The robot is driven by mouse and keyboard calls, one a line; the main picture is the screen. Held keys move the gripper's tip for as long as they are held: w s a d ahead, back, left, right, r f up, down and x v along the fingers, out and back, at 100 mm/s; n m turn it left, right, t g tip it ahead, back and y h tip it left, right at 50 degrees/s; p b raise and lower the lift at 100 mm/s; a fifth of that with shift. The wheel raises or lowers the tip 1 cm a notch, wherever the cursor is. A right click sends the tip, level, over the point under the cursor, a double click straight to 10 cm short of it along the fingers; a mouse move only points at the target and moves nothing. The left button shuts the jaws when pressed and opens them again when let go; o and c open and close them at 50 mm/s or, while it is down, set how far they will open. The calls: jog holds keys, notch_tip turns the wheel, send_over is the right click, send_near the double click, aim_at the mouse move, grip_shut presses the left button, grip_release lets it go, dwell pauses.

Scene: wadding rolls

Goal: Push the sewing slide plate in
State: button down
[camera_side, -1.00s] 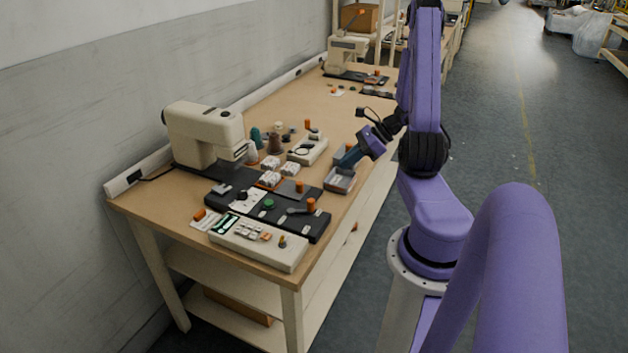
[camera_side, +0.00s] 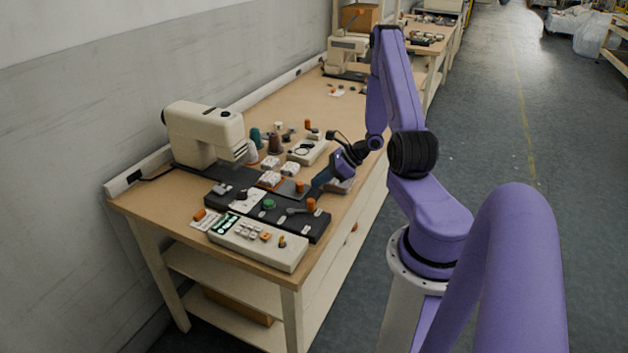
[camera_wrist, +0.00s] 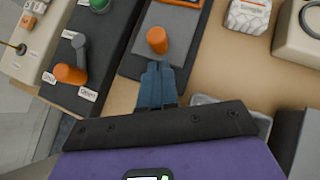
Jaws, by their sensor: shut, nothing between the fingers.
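The slide plate (camera_wrist: 182,24) is a flat grey plate with an upright orange knob (camera_wrist: 157,40) on a dark base. In the side view the plate (camera_side: 286,188) lies at the right of the sewing machine's bed, with its orange knob at its right end. My gripper (camera_wrist: 158,68) is shut and empty. Its blue fingertips are just short of the knob in the wrist view; I cannot tell whether they touch it. In the side view my gripper (camera_side: 314,190) comes in from the right, low over the bench beside the knob, and partly hides the grey tray behind it.
A lever with an orange knob (camera_wrist: 70,74) and a green button (camera_side: 268,204) sit on the black panel beside the plate. A cream control box (camera_side: 258,246) is in front.

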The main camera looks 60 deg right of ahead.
aim_at(271, 173)
jog(key=shift+w+a, duration=0.4)
jog(key=shift+w, duration=0.45)
jog(key=w, duration=1.4)
jog(key=shift+w, duration=0.45)
